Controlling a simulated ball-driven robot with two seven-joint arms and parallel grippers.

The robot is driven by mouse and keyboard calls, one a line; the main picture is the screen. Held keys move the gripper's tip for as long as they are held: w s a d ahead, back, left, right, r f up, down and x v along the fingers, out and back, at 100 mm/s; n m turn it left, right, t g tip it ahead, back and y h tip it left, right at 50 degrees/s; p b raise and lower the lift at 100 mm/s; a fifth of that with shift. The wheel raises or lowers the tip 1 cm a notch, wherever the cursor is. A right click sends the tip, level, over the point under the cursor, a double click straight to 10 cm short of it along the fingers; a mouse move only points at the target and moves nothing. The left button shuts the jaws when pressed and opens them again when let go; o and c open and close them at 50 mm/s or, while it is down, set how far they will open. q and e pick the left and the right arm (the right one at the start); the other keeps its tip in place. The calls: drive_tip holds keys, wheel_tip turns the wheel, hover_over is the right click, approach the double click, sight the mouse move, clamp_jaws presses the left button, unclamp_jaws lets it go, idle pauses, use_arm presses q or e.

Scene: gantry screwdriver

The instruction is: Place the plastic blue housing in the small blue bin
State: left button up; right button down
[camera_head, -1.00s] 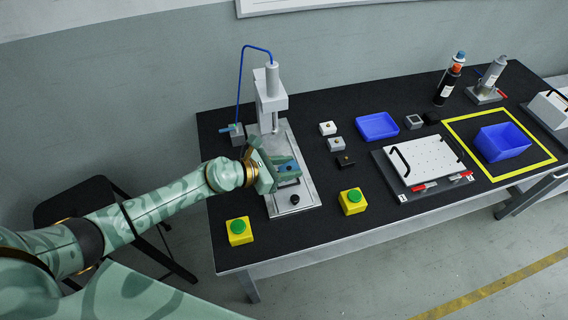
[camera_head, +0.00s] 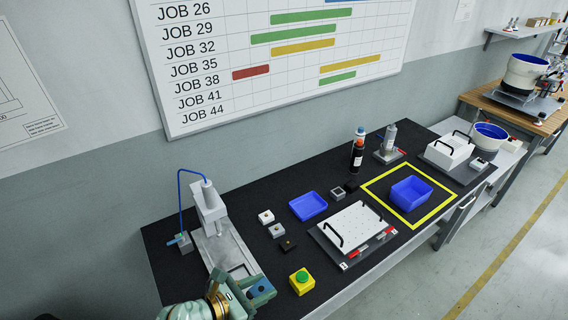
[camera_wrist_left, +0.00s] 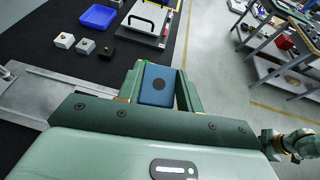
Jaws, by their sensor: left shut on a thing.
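My left gripper (camera_head: 252,291) is shut on the blue housing (camera_head: 262,287), low in the head view near the table's front edge. The blue bin (camera_head: 411,194) stands inside a yellow square outline, well to the right of the gripper. A shallower blue tray (camera_head: 308,206) lies between them, farther back. A green camouflage arm part, apparently of my right arm, shows small at the right edge of the wrist view; its jaws are unclear.
The screwdriver gantry (camera_head: 211,215) stands just behind the gripper. A yellow box with a green button (camera_head: 302,281), small blocks (camera_head: 276,231) and a white plate with black handles (camera_head: 352,226) lie towards the bin. Bottles (camera_head: 357,155) stand behind it.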

use_arm(q)
drive_tip(key=a+r+g+b, duration=0.1)
drive_tip(key=a+r+b, duration=0.5)
drive_tip(key=a+r, duration=0.8)
wheel_tip(320, 180, up, 3)
drive_tip(key=shift+s+r+m, duration=0.1)
drive_tip(key=shift+s+m, duration=0.25)
drive_tip(key=shift+m, duration=0.05)
drive_tip(key=shift+s+h, duration=0.1)
drive_tip(key=shift+h, duration=0.2)
